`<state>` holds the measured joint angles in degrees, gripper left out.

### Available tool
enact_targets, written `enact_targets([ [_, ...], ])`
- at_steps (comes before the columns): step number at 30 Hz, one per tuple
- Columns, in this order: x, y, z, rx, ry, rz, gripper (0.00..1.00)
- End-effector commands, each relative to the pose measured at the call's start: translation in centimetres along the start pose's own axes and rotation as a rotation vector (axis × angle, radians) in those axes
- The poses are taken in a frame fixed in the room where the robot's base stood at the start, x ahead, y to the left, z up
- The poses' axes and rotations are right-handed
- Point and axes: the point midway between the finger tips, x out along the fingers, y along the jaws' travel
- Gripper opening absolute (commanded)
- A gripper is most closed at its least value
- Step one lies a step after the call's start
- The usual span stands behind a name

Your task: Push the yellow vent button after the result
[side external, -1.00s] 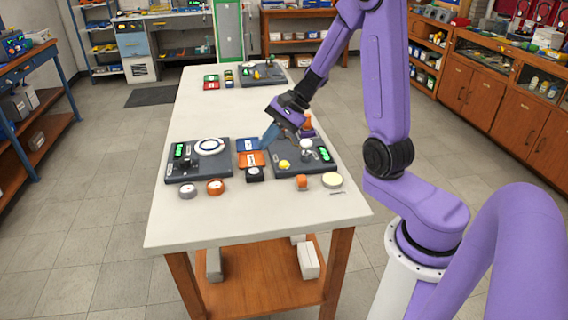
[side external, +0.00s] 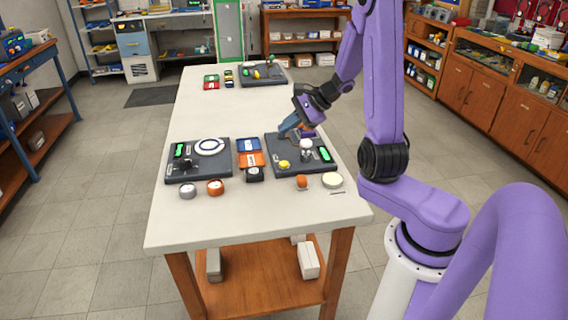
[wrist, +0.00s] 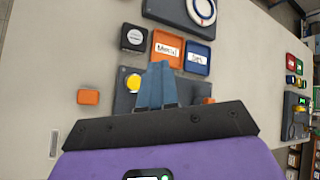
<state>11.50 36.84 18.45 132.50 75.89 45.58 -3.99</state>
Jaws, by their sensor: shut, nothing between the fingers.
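The yellow vent button (side external: 284,164) is a round cap on the front left part of the right dark panel (side external: 318,168). It also shows in the wrist view (wrist: 133,82), just left of my blue fingers. My gripper (side external: 283,132) is shut and empty, its fingers slanting down to the left above the back left part of that panel. The fingertips (wrist: 158,66) are apart from the button, farther back on the bench. The panel also bears a white-topped knob (side external: 305,144) and a lit green display (side external: 325,154). In the wrist view my gripper hides much of the panel.
Blue and orange trays (side external: 243,160) and a black block (side external: 254,174) lie between this panel and the left panel (side external: 190,173). An orange block (side external: 302,181) and a pale round disc (side external: 333,180) lie in front. The bench behind is mostly clear.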

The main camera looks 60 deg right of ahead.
Motion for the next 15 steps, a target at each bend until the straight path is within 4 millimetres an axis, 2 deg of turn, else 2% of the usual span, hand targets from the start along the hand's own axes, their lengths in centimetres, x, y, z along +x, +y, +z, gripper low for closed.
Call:
enact_targets([
  [8,0.9,0.7,-0.6,0.004,-0.001,0.003,0.0],
  [15,3.0,2.2,-2.1,0.005,-0.002,0.005,0.0],
])
